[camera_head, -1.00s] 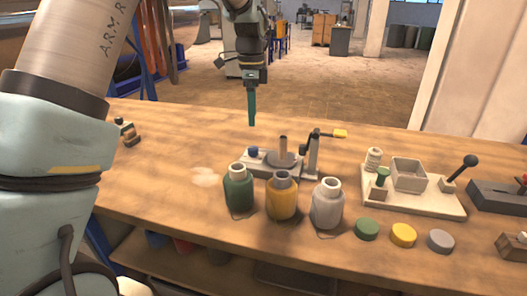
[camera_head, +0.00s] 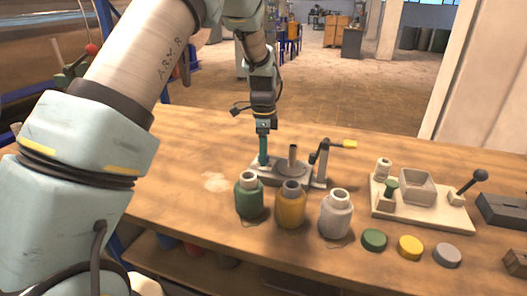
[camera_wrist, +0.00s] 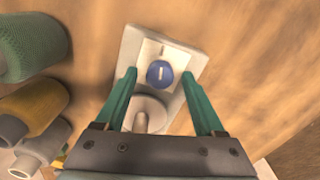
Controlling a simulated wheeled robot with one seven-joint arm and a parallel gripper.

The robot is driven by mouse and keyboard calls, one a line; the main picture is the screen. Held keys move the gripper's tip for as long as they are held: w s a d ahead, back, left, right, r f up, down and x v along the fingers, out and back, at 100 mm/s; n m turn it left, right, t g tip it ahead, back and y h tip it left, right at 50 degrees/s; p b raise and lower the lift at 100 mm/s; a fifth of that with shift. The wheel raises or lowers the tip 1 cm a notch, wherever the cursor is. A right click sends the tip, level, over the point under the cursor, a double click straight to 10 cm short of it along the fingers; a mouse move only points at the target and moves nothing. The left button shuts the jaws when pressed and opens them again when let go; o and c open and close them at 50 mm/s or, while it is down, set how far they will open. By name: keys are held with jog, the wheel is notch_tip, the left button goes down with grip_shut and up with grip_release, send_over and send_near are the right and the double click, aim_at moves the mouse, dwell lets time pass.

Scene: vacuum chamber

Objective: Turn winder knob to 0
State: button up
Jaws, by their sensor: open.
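The winder (camera_head: 270,178) stands on the bench behind the bottles. Its round blue winder knob (camera_wrist: 160,74) shows in the wrist view on a pale square plate, with a white line across its face running nearly up and down in the picture. Any numbers on the plate are too small to read. My gripper (camera_wrist: 159,75) is open, with one green finger on each side of the knob and a gap to it on both sides. In the head view my gripper (camera_head: 263,162) points straight down over the winder's left end and hides the knob.
The winder's disc with an upright spindle (camera_head: 292,158) and a yellow-handled arm (camera_head: 349,144) stand just right of my gripper. Green (camera_head: 248,197), yellow (camera_head: 290,207) and white (camera_head: 335,217) bottles stand in front. A board with a black-knobbed lever (camera_head: 479,176) is further right.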

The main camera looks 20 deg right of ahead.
grip_shut()
dwell(0.4)
